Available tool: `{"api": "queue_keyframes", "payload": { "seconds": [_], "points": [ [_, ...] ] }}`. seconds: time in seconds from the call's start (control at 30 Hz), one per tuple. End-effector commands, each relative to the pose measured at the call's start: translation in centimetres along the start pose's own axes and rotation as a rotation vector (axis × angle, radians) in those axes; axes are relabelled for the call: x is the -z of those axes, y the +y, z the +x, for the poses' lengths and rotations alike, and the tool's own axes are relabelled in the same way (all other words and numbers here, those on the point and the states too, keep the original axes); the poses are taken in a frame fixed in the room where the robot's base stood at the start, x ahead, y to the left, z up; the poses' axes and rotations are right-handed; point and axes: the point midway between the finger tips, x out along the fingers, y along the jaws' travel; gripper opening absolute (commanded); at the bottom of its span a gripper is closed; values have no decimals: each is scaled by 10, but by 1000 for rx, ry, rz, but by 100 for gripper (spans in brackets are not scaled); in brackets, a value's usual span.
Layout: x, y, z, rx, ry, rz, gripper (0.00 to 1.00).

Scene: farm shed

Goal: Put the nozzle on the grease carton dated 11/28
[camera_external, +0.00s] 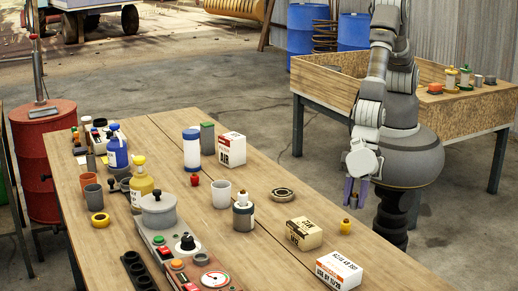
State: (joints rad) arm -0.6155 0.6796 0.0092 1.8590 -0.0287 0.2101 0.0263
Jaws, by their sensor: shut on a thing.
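A small yellow, brass-like piece (346,227), perhaps a nozzle, appears to stand near the table's right edge. My gripper (357,200) points down by that edge, above and slightly right of this piece in the picture. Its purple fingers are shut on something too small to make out.
A control panel (187,262) and several containers fill the table's left side. A wooden bench (470,108) stands behind my arm.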

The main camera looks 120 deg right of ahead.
Motion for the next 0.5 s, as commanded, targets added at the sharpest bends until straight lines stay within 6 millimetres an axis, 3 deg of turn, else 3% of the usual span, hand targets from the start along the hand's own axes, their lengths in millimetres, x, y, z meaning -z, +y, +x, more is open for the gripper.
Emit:
{"api": "queue_keyframes", "payload": {
  "seconds": [0.27,0.5],
  "points": [
    [9,-5,4,7,0,-16,1],
    [68,-3,39,7,2,-13,1]
  ]
}}
